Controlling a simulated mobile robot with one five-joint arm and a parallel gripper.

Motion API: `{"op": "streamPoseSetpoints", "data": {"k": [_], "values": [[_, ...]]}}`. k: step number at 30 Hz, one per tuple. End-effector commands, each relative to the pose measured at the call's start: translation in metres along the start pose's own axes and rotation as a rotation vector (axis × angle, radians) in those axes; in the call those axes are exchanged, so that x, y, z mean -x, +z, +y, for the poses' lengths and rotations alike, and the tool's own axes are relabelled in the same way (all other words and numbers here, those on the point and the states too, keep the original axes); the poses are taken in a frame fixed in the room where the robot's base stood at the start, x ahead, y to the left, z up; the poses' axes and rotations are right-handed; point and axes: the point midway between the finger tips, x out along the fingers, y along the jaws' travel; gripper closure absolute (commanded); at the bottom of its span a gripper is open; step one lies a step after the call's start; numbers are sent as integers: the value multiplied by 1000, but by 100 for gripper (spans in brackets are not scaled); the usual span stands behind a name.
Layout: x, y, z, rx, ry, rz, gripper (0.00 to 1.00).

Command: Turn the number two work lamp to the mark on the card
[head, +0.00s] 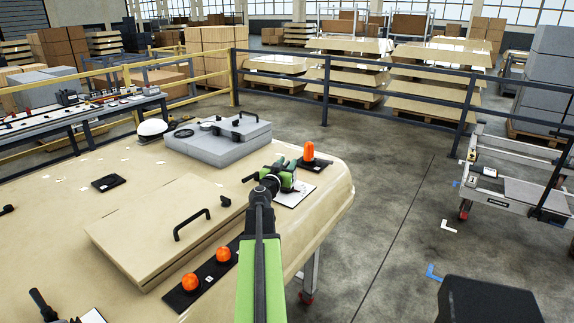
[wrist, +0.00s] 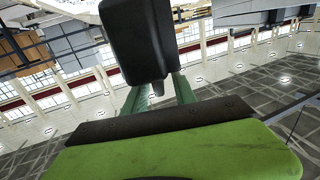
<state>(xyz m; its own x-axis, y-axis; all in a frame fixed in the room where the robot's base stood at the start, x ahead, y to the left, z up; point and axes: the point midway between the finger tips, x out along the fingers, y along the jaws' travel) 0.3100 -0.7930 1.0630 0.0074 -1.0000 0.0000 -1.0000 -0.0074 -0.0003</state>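My gripper (head: 284,180), green and black, is at the right end of the beige bench. It is over or beside a white card (head: 296,196) whose mark I cannot read. In the wrist view a dark blocky head (wrist: 138,38), possibly the work lamp's, is close in front of my two green fingers. The fingers stand apart, with a narrow dark piece between their tips. I cannot tell whether they touch it. My gripper hides most of what stands at the card in the head view. No lamp number is legible.
Orange beacons stand behind the gripper (head: 308,152) and on a black strip (head: 205,276) at the front edge. A raised panel with a black handle (head: 192,222) and a grey case (head: 216,146) are left of my arm.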

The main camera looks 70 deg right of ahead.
Motion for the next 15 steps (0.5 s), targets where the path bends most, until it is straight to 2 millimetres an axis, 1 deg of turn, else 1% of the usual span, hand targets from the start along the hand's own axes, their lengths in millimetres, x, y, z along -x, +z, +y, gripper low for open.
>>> {"op": "streamPoseSetpoints", "data": {"k": [1, 2, 6, 9, 15], "values": [[0, 0, 0, 0, 0, 0, 67], [0, 0, 0, 0, 0, 0, 70], [0, 0, 0, 0, 1, 0, 88], [0, 0, 0, 0, 1, 0, 100], [0, 0, 0, 0, 1, 0, 100]]}}
